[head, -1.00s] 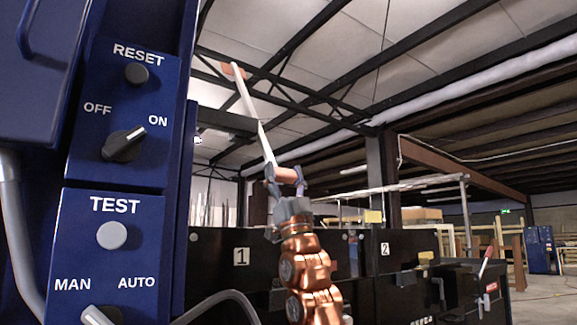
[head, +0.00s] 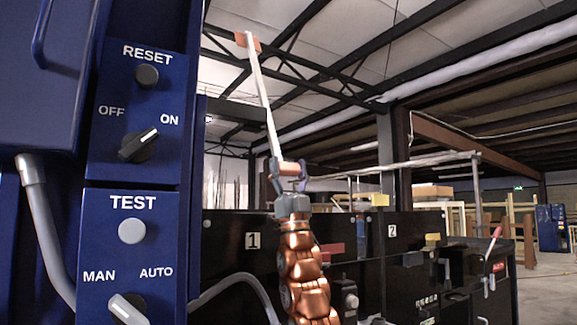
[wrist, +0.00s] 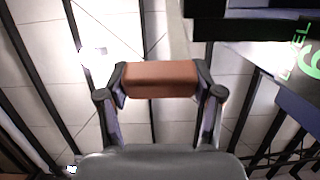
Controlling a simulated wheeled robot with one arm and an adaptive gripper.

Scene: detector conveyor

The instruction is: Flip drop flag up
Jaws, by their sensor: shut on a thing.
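The drop flag is a long thin white bar (head: 261,95) with an orange-brown piece (head: 247,42) at its top end. It stands steeply up, leaning a little left. My gripper (head: 290,168) is at its lower end, shut on an orange-brown cylinder, the flag's handle (head: 288,169). In the wrist view, the handle (wrist: 160,80) lies crosswise between the two fingertips of my gripper (wrist: 160,82).
A blue control panel (head: 135,184) with knobs and buttons stands close on the left. Black housings marked 1 (head: 230,255) and 2 (head: 398,255) stand behind my arm. A red-handled lever (head: 493,243) is at right. The floor (head: 545,285) is open at far right.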

